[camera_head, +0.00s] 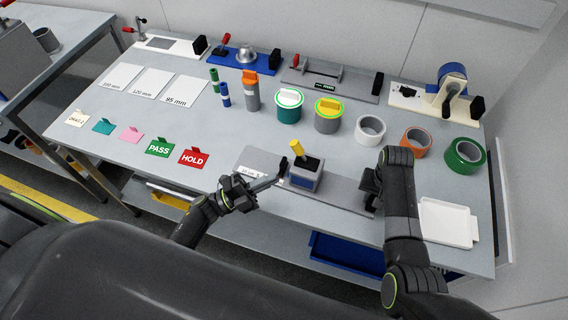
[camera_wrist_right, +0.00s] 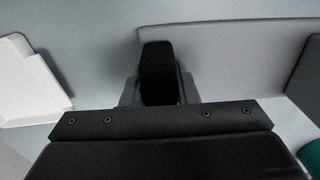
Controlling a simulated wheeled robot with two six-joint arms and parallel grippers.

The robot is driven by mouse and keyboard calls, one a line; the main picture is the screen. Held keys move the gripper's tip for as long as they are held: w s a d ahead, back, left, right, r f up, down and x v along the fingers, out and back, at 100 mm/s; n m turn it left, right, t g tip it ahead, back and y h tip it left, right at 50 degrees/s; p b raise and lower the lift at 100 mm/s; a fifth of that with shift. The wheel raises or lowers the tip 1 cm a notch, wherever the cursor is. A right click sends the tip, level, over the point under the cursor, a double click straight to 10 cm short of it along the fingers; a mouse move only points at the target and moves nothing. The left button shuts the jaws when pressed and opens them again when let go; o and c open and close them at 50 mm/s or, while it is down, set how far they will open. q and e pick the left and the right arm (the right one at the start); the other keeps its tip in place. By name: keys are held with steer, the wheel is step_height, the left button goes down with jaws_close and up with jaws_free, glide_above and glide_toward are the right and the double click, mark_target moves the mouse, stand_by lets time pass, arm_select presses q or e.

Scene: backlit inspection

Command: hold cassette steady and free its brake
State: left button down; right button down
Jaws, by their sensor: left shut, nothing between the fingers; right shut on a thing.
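A long grey cassette plate (camera_head: 341,193) lies near the front edge of the bench. On it stands a grey-blue box (camera_head: 305,181) with a dark top and an upright, slightly tilted yellow lever (camera_head: 296,148), apparently the brake. My left gripper (camera_head: 274,182) is shut and empty, its tips just left of the box; whether they touch it I cannot tell. My right gripper (camera_head: 371,188) is shut on the black block at the plate's right end. The block also shows in the right wrist view (camera_wrist_right: 158,58), with the grey plate (camera_wrist_right: 230,58) to its right.
A white tray (camera_head: 447,222) lies right of my right arm. Tape rolls, including a white one (camera_head: 370,130) and a green one (camera_head: 465,155), stand behind. HOLD (camera_head: 194,158) and PASS (camera_head: 160,148) cards lie left. Other fixtures line the back. The bench's centre-left is clear.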

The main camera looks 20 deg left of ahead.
steer(key=shift+f, duration=0.1)
steer(key=c, duration=1)
jaws_free()
steer(key=shift+c, duration=0.2)
